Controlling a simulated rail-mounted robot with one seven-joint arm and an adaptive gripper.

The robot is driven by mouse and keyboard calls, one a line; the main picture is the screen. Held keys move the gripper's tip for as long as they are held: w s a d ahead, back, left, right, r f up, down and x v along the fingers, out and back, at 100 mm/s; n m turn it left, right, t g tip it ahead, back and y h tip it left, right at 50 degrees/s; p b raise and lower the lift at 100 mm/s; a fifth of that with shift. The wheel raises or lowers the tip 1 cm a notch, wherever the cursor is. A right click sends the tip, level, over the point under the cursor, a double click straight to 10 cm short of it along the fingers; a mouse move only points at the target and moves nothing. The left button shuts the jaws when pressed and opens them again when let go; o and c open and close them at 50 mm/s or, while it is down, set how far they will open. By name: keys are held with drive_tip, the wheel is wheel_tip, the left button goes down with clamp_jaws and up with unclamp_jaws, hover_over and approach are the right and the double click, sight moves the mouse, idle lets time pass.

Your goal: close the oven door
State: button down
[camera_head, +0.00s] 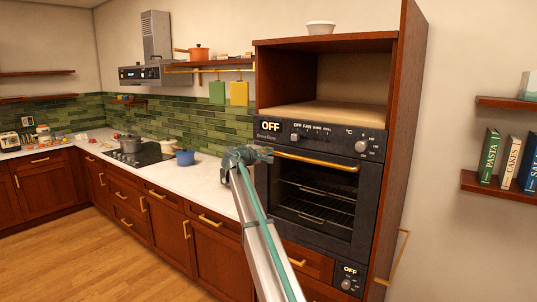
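The dark built-in oven (313,200) stands in a tall wooden cabinet at right of centre. A brass bar handle (316,161) runs across its upper front, below a control panel (318,134) reading OFF. Racks show inside the oven; I cannot tell whether through glass or an opening. A second OFF panel (348,276) sits lower down, and what is below it is out of frame. My gripper (262,153) is at the left end of the handle in the picture. Contact with the handle is unclear, and its finger opening is too small to tell.
A white counter (205,180) with a hob, a blue pot (185,157) and drawers below lies to the left. A brass bar (399,258) juts out at the cabinet's lower right. The wooden floor (75,255) at left is clear.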

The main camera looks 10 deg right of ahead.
drive_tip(key=r+b+v, duration=0.1)
drive_tip(key=b+v, duration=0.3)
drive_tip(key=v, duration=1)
drive_tip(key=s+f+m+g+y, duration=0.15)
drive_tip(key=s+f, duration=0.45)
drive_tip(key=f, duration=1)
drive_tip(key=s+f+m+g+y, duration=0.1)
drive_tip(key=s+f+g+y, duration=0.3)
drive_tip(key=f, duration=1.2)
drive_tip(key=s+f+m+y, duration=0.15)
drive_tip(key=s+f, duration=0.55)
drive_tip(key=f, duration=0.9)
drive_tip(key=s+f+m+g+y, duration=0.1)
drive_tip(key=s+f+g+y, duration=0.3)
drive_tip(key=s+f, duration=1.55)
drive_tip(key=s+f+m+g, duration=0.1)
drive_tip(key=s+f, duration=0.4)
drive_tip(key=s, duration=0.9)
drive_tip(key=s+d+f+m+g+y, duration=0.1)
drive_tip(key=s+f+g, duration=0.3)
drive_tip(key=s, duration=1)
drive_tip(key=s+f+m+g, duration=0.1)
drive_tip(key=s+f+g, duration=0.2)
drive_tip(key=s+f, duration=0.4)
drive_tip(key=s, duration=0.8)
drive_tip(key=shift+d+f+y, duration=0.2)
drive_tip(key=shift+d+y, duration=0.05)
drive_tip(key=shift+y, duration=0.05)
